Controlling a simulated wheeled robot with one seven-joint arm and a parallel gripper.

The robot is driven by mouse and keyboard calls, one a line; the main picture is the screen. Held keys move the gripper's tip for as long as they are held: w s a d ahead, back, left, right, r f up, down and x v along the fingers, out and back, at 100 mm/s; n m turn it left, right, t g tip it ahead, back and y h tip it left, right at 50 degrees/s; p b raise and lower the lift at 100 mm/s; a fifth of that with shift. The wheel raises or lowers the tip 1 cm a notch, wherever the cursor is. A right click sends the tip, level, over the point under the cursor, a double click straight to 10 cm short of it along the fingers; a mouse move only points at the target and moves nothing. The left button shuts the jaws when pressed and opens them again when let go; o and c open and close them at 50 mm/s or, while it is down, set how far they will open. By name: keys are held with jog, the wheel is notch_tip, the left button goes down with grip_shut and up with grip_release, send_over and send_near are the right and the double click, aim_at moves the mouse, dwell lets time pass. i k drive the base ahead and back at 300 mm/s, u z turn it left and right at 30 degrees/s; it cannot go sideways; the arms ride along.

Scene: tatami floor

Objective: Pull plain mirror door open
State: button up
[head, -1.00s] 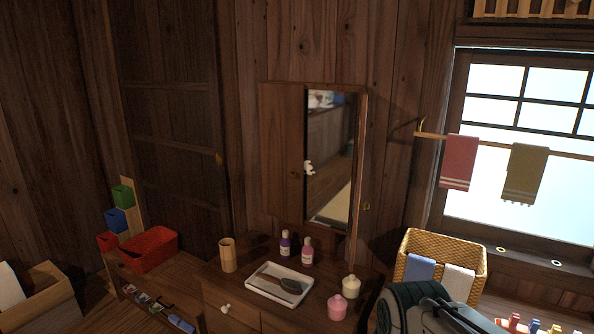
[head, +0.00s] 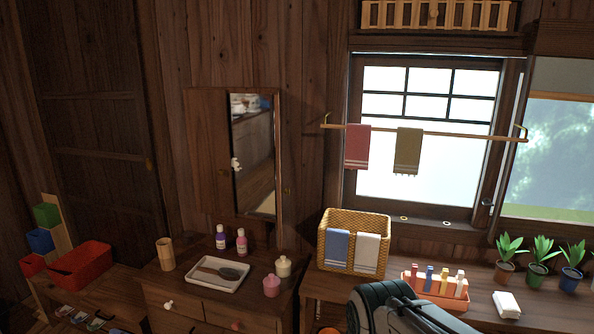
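A wall cabinet (head: 207,145) hangs above the dresser in the head view. It has a plain wooden panel with a small brass knob (head: 222,172) on the left. To its right is a narrow mirror door (head: 254,160) in a dark frame, reflecting shelves and crockery. I cannot tell whether the mirror door is fully shut. A dark part of my arm shows at the bottom, well below and right of the cabinet. My gripper's fingers are not seen.
Below the cabinet, a dresser (head: 185,290) carries a tray (head: 217,286) with a brush, bottles, jars and a wooden cup (head: 165,253). A wicker basket (head: 326,258) stands to the right, below a towel rail (head: 447,133). A red bin (head: 80,264) stands at left.

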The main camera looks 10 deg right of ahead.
aim_at(207, 115)
jog(key=z, duration=1.5)
jog(key=i, duration=1.05)
jog(key=u, duration=1.95)
jog(key=k, duration=0.4)
jog(key=u, duration=1.15)
jog(key=i, duration=0.6)
jog(key=u, duration=0.2)
